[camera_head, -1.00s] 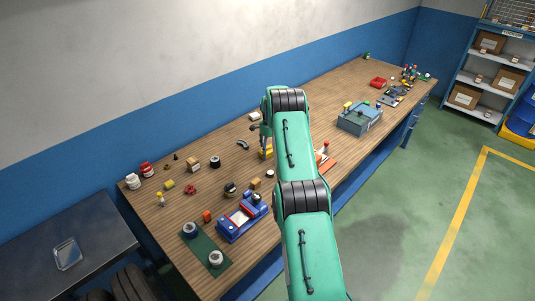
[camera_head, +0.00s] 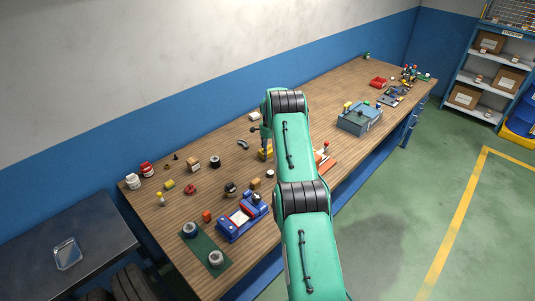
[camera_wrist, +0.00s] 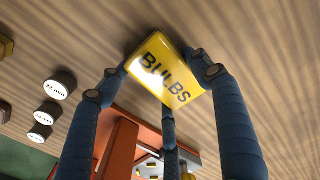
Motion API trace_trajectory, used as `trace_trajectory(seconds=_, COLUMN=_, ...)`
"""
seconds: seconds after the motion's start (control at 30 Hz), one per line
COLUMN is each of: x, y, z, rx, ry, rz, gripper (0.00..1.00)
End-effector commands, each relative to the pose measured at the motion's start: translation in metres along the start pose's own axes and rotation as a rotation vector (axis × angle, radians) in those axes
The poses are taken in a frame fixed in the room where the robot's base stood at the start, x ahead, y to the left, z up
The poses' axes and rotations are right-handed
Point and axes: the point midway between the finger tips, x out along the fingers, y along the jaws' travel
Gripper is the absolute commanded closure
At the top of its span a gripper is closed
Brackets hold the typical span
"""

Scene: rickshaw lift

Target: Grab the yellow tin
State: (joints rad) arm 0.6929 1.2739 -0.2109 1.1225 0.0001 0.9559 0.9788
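The yellow tin (camera_wrist: 165,68), with "BULBS" in dark letters, fills the middle of the wrist view. My gripper (camera_wrist: 163,75) has blue fingers with dark tips, bent in around the tin. One fingertip meets its left corner, another presses along its right edge, and a third is near its lower edge. The gripper looks shut on the tin. The tin is at the tabletop; I cannot tell whether it is lifted.
Several dark round pieces with white labels (camera_wrist: 60,85) stand left of the gripper. An orange-red object (camera_wrist: 118,148) is close below it. On the workbench (camera_head: 170,225) a blue device (camera_head: 241,218) is in front and a grey-blue box (camera_head: 360,118) is to the right.

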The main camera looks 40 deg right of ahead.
Motion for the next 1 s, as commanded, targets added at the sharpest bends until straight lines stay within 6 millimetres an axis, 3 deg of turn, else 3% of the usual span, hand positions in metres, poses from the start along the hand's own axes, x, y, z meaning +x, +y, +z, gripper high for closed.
trace_trajectory(seconds=0.47, x=-0.008, y=0.000, z=0.000, rx=0.000, ry=0.001, rz=-0.001, gripper=0.65)
trace_trajectory(seconds=1.0, x=-0.081, y=-0.001, z=-0.001, rx=0.000, ry=0.001, rz=-0.002, gripper=0.65)
